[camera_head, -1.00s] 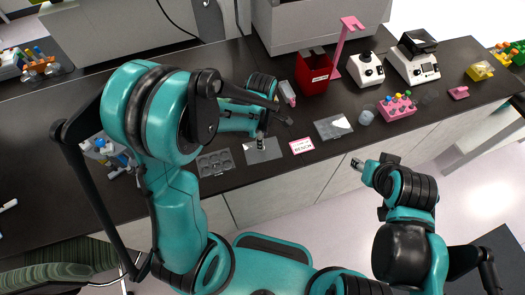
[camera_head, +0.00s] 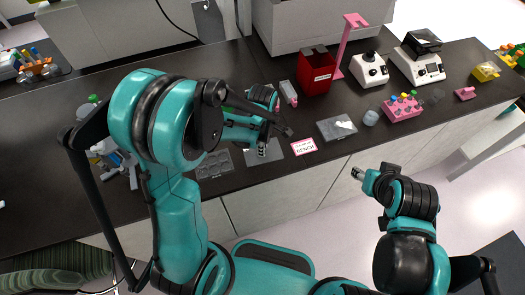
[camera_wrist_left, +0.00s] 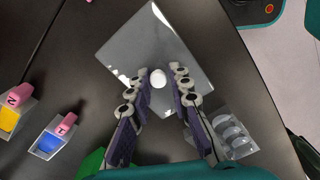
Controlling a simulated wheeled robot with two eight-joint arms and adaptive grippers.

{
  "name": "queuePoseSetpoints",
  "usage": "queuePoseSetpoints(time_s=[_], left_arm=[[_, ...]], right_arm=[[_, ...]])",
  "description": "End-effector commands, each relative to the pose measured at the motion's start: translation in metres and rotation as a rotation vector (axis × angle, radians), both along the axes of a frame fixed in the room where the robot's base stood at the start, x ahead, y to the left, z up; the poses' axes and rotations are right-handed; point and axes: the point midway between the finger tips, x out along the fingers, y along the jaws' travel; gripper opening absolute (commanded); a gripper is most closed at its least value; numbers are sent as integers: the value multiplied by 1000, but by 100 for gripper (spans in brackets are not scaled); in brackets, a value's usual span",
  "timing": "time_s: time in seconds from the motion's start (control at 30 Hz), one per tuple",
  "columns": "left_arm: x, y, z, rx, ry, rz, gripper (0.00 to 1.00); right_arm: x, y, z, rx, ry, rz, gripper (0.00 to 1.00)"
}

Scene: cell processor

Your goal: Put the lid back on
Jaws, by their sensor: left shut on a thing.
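A flat grey see-through lid (camera_head: 274,155) shows below my left gripper (camera_head: 262,153) in the head view. In the left wrist view the lid (camera_wrist_left: 140,50) lies under the fingers, with a white round knob (camera_wrist_left: 158,79) between the fingertips. My left gripper (camera_wrist_left: 161,74) is shut on the lid at this knob. I cannot tell whether the lid touches the bench. A clear plate with several round wells (camera_head: 214,164) sits uncovered just left of the lid; it also shows in the wrist view (camera_wrist_left: 234,137). My right gripper (camera_head: 357,174) is over the floor, off the bench edge; its jaws are too small to read.
A pink-edged sign (camera_head: 304,147) and another flat plate (camera_head: 337,128) lie right of the lid. A red bin (camera_head: 316,75), a pink stand (camera_head: 345,45) and a pink tube rack (camera_head: 402,107) stand farther right. Small labelled boxes (camera_wrist_left: 48,140) are close to my left gripper.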

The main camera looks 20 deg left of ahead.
Motion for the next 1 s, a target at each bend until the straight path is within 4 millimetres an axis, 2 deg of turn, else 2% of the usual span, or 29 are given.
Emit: queuePoseSetpoints(time_s=[0.23,0.33,0.53,0.63,1.0], left_arm=[[-1,0,-3,0,3,0,0],[-2,0,4,0,3,0,0],[-1,0,47,0,3,0,0],[-2,0,61,0,2,0,0],[-1,0,59,0,2,0,0]], right_arm=[[0,0,-1,0,0,0,46],[0,0,3,0,0,0,46],[0,0,35,0,0,0,46],[0,0,44,0,0,0,46],[0,0,40,0,0,0,46]])
